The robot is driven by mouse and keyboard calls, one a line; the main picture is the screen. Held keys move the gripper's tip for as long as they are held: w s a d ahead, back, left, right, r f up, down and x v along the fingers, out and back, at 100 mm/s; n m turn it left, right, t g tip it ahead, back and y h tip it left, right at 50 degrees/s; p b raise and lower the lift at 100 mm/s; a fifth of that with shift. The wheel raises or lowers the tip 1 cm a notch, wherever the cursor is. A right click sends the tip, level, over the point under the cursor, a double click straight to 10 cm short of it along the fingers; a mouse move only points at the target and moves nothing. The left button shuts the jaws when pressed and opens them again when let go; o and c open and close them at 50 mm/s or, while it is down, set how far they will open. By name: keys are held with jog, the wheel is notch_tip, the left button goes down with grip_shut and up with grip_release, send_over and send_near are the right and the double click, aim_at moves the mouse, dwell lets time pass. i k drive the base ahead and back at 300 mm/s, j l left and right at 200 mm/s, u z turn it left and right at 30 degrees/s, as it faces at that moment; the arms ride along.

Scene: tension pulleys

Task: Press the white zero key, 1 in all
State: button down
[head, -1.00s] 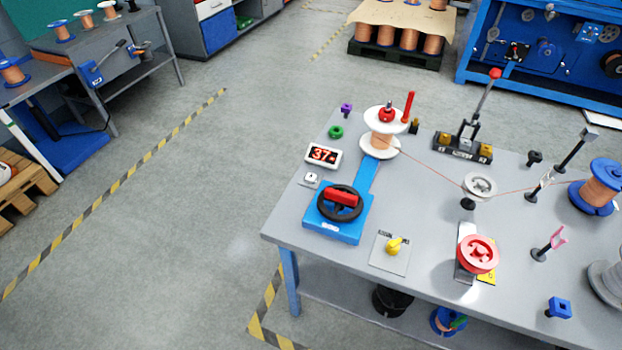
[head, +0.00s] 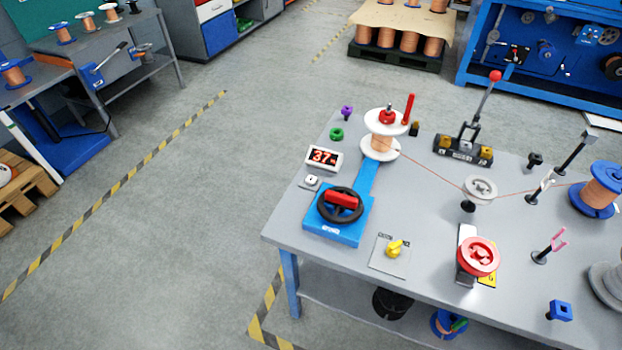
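The white zero key (head: 312,181) is a small pale square with a dark mark, on a grey plate on the table near its left edge. It sits just below the white counter display (head: 324,157), which reads 37 in red with a small mark after it. Whether the key is up or pressed is too small to tell. My gripper is not in view, and nothing covers the key.
A blue winder base with a black handwheel (head: 340,205) stands right below the key. A white-flanged copper spool (head: 382,140) rises to the right, its wire running right past a grey pulley (head: 480,189). A yellow knob (head: 394,248) stands in front. The floor left of the table (head: 290,238) is clear.

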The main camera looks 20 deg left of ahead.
aim_at(311, 180)
jog(key=i+j+u, duration=0.35)
jog(key=j, duration=0.3)
jog(key=i+j+u, duration=0.35)
jog(key=j, duration=0.25)
jog(key=i+j+u, duration=0.35)
jog(key=i, duration=0.25)
jog(key=j, duration=0.1)
